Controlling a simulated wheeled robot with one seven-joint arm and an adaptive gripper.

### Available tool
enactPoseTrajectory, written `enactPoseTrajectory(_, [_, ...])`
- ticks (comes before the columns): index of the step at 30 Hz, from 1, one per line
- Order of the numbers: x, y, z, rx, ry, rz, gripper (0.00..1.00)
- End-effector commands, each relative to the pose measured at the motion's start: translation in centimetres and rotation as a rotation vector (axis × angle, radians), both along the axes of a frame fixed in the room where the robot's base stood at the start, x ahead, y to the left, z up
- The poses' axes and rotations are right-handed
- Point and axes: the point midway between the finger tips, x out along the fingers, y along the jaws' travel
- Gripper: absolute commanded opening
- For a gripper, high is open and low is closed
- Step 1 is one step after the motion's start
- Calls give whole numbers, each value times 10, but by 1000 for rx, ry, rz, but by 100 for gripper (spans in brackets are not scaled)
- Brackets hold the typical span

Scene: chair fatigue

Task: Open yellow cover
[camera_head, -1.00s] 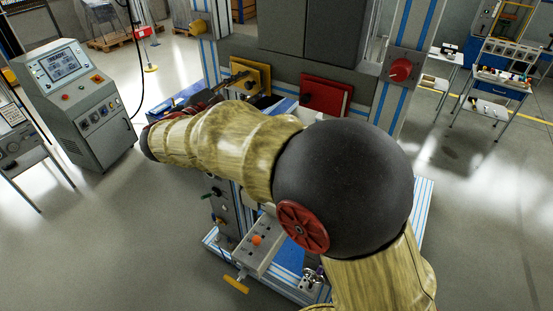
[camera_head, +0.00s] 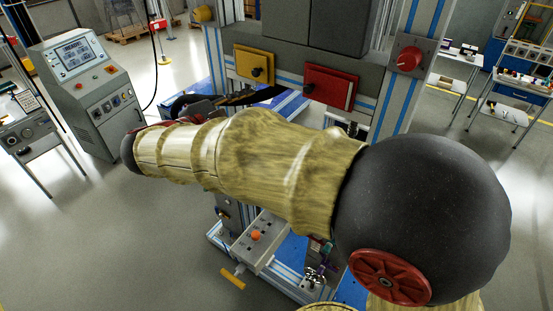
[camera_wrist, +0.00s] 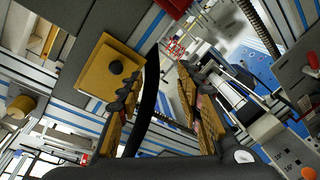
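The yellow cover (camera_head: 246,58) is a square plate with a black round knob (camera_head: 256,72), on the grey machine frame left of a red cover. It looks flat against the frame, though its edges are hard to judge. In the head view my gripper (camera_head: 240,97) is just below the cover, partly hidden by my arm.
A red cover (camera_head: 328,86) is beside the yellow one. A red rotary switch (camera_head: 408,59) is on the right post. A control console (camera_head: 86,95) stands at left. A fixture with an orange button (camera_head: 256,236) is low in front.

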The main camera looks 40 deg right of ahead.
Motion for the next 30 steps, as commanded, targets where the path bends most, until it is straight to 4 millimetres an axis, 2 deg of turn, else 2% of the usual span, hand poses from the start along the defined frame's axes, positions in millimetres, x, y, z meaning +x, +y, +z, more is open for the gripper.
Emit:
enactPoseTrajectory(9, [-40, -16, -50, 205, -26, -58, 36])
enactPoseTrajectory(18, [-73, -19, -91, 381, -62, -107, 36])
enactPoseTrajectory(24, [-83, -18, -102, 437, -77, -123, 36])
enactPoseTrajectory(30, [-85, -17, -104, 449, -79, -126, 36])
